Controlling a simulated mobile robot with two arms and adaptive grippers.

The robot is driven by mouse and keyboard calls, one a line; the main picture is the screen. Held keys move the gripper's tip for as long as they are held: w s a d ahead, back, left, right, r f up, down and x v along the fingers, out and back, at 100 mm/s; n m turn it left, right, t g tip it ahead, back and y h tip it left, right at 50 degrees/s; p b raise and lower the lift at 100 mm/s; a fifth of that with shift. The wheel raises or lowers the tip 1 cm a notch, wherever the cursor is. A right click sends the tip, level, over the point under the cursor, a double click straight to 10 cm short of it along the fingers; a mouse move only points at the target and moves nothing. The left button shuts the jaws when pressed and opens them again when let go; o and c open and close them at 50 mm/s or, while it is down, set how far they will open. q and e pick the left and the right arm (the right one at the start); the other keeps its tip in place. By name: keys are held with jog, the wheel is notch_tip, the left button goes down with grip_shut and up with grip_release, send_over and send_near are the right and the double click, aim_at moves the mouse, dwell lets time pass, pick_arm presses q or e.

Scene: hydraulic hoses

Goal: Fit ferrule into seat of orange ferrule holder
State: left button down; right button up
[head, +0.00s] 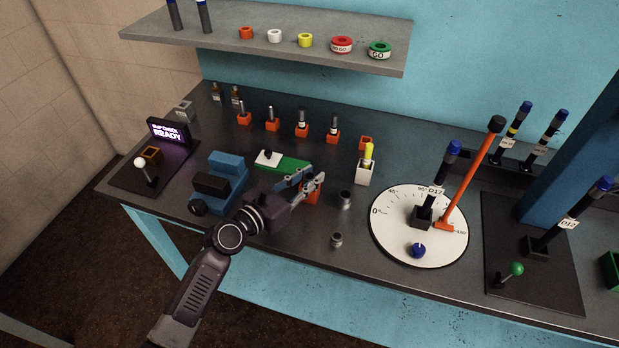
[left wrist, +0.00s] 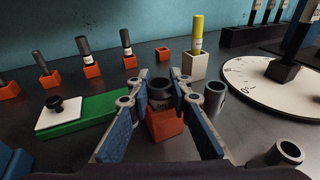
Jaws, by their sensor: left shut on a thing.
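My left gripper (head: 317,181) reaches in over the bench and is shut on a dark grey ferrule, a short hollow cylinder. In the left wrist view the ferrule (left wrist: 161,88) stands about upright between the fingertips (left wrist: 162,95), its open end up. The orange ferrule holder (left wrist: 165,126) is directly below it, and in the head view the holder (head: 311,196) is partly hidden by the fingers. The ferrule's lower end is hidden, so I cannot tell whether it is in the seat or just above it. My right gripper is not in view.
Two loose grey ferrules (head: 345,200) (head: 336,240) stand to the right. A green block with a white plate (head: 283,162) and a blue vise (head: 220,180) are left. A beige holder with a yellow marker (head: 366,171) and a white dial (head: 390,235) are right. Orange holders line the back.

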pick_arm(q)
jog(key=shift+f, duration=0.1)
jog(key=c, duration=1.8)
grip_release()
jog(key=shift+o, duration=0.2)
jog(key=shift+s, duration=0.15)
jog(key=b+v, duration=0.1)
jog(key=v, duration=1.1)
